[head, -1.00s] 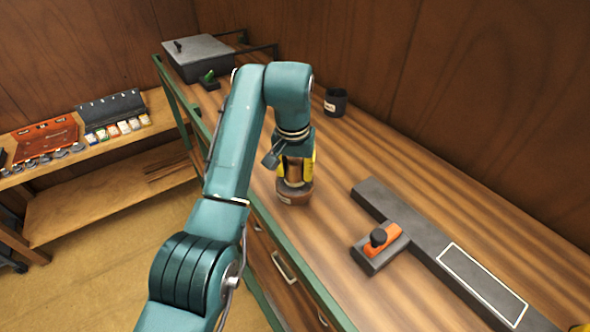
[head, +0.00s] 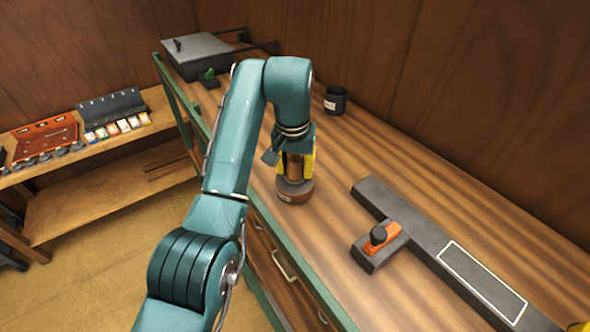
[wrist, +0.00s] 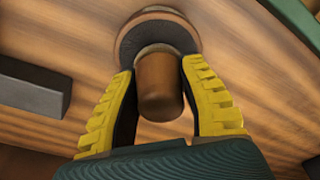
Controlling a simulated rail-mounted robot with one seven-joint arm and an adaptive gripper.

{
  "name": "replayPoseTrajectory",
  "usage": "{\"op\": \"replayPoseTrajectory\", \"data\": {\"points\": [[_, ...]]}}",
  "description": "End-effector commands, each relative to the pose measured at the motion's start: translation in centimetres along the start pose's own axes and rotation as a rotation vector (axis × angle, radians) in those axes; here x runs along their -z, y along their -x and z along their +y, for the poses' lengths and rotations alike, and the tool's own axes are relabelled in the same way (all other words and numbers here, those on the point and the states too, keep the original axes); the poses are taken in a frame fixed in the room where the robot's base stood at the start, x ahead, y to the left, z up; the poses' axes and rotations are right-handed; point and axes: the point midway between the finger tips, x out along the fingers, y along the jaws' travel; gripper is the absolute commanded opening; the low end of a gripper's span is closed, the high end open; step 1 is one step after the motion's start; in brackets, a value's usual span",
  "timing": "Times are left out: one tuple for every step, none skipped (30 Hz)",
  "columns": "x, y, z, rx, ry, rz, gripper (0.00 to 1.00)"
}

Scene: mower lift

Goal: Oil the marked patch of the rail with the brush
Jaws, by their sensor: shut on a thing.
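The brush's brown, rounded handle (wrist: 160,88) stands between my gripper's yellow-padded fingers in the wrist view. My gripper (head: 294,172) is shut on the brush above a round brown pot (head: 294,192) with a dark inner rim on the bench. The pot also shows in the wrist view (wrist: 182,15). The brush's lower end and bristles are hidden. The rail (head: 412,224) is a long dark grey bar lying on the bench at the right. Its marked patch (head: 482,284) is a white-outlined rectangle, well to the right of my gripper.
A grey block with an orange top and black knob (head: 380,246) sits at the rail's near edge. A dark cup (head: 335,101) stands behind my gripper. A grey box (head: 198,56) and a small green-handled item (head: 209,79) are at the far end. Clear wood lies between pot and rail.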

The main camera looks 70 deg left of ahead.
Motion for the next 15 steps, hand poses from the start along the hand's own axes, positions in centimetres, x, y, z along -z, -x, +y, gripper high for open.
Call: {"op": "replayPoseTrajectory", "data": {"points": [[0.1,0.7,0.0,0.0,0.0,0.003,0.09],[0.1,0.9,0.0,0.0,0.0,0.002,0.09],[0.2,1.3,0.0,0.0,0.0,0.003,0.09],[0.2,1.6,0.0,0.0,0.0,0.002,0.09],[0.2,1.8,0.0,0.0,0.0,0.001,0.09],[0.3,2.1,0.0,0.0,0.0,0.002,0.09],[0.3,2.4,0.0,0.0,0.0,0.003,0.09],[0.4,2.7,0.0,0.0,0.0,0.003,0.09],[0.4,3.0,0.0,0.0,0.0,0.003,0.09],[0.4,3.3,0.0,0.0,0.0,0.002,0.09],[0.5,3.6,0.0,0.0,0.0,0.003,0.09],[0.5,3.9,0.0,0.0,0.0,0.003,0.09],[0.6,4.2,0.0,0.0,0.0,0.003,0.09],[0.6,4.5,0.0,0.0,0.0,0.004,0.09],[0.6,4.8,0.0,0.0,0.0,0.003,0.09]]}}
